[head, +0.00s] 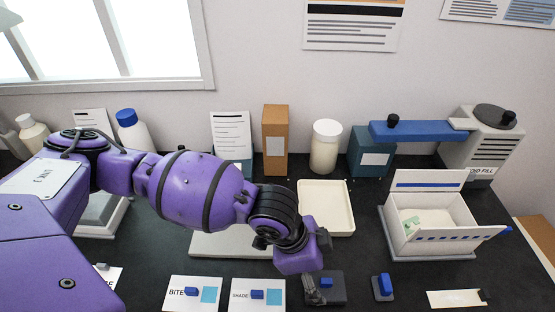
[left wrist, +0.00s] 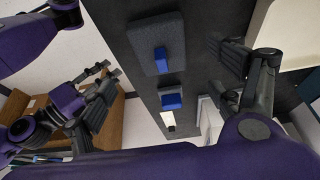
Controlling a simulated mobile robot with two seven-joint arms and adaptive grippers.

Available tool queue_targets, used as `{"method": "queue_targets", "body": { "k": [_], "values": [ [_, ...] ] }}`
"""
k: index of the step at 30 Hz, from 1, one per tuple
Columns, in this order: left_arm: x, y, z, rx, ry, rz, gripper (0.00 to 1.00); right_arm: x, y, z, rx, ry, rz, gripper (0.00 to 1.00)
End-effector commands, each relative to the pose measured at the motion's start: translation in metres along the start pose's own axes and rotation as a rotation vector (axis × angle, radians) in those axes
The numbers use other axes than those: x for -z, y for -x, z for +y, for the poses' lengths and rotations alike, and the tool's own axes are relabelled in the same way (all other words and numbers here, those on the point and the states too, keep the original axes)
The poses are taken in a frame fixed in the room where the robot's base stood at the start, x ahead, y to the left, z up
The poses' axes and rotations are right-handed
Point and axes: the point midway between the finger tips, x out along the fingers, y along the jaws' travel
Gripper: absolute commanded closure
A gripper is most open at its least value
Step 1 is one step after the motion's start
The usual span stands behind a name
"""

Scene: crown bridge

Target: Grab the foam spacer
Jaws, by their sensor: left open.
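Two flat dark grey pieces with blue tabs lie at the front of the bench. The larger slab (head: 335,291), which looks like the foam spacer, also shows in the left wrist view (left wrist: 139,37). The smaller piece (head: 384,293) lies to its right and shows lower in the left wrist view (left wrist: 171,107). My left gripper (head: 321,266) is open and empty, just above and behind the larger slab. One finger hides part of that slab in the head view. The left wrist view shows the slab's blue tab uncovered.
An open white box (head: 455,247) with something pale green inside stands at the right. A cream tray (head: 343,225) lies behind my gripper. Cards marked BITE (head: 179,303) and SHADE (head: 243,302) lie to the left. Bottles and boxes line the wall. Dark bench is clear around the smaller piece.

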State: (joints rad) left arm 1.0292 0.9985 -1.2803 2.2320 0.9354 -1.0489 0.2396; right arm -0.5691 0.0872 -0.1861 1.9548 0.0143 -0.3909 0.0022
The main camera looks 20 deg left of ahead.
Motion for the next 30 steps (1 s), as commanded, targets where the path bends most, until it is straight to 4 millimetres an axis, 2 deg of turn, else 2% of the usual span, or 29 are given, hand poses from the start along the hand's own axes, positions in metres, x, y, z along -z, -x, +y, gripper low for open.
{"method": "queue_targets", "body": {
  "k": [2,8,11,19,28,30],
  "values": [
    [0.0,-0.002,-0.001,0.001,-0.002,-0.003,0.16,-0.004,0.001,-0.001,0.0,-0.006,-0.007,0.6],
    [0.0,-0.024,-0.001,-0.001,-0.001,-0.004,0.16,-0.036,0.01,0.001,-0.008,-0.014,-0.062,0.6],
    [0.001,-0.034,-0.003,0.002,-0.002,-0.003,0.16,-0.042,0.013,0.002,-0.01,-0.013,-0.073,0.6],
    [0.002,-0.072,-0.007,0.004,-0.003,-0.001,0.16,-0.03,0.009,0.005,-0.008,0.004,-0.051,0.6],
    [0.002,-0.077,-0.007,0.005,-0.003,-0.001,0.16,-0.022,0.006,0.004,-0.006,0.006,-0.039,0.6],
    [0.002,-0.076,-0.007,0.005,-0.003,-0.001,0.23,-0.023,0.006,0.004,-0.006,0.004,-0.04,0.6]
  ]
}}
